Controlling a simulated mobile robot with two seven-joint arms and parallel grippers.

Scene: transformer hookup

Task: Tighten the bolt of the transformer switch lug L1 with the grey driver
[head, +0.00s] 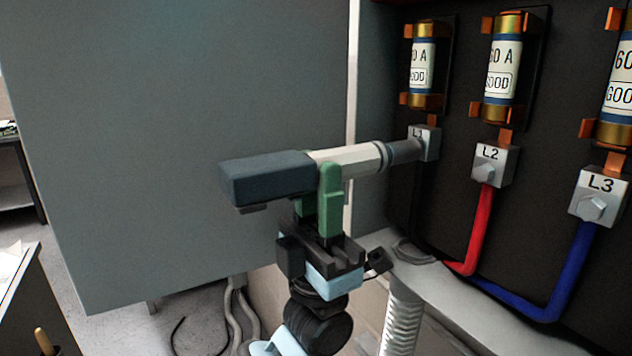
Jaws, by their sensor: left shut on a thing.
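My left gripper (329,200) has green fingers and is shut on the grey driver (346,160), around its light grey body. The driver lies roughly level, with its dark block-shaped end (266,178) to the left. Its dark grey nose (404,151) points right and reaches the front of lug L1 (430,141). The nose hides the bolt of L1, so I cannot tell whether it is seated on the bolt. L1 is a grey block below the leftmost fuse (423,66). My right gripper is not in view.
Lug L2 (494,165) with a red cable (478,228) and lug L3 (600,195) with a blue cable (568,270) stand to the right, both with visible hex bolts. The grey cabinet door (180,90) is open at left. A ribbed conduit (402,315) rises below.

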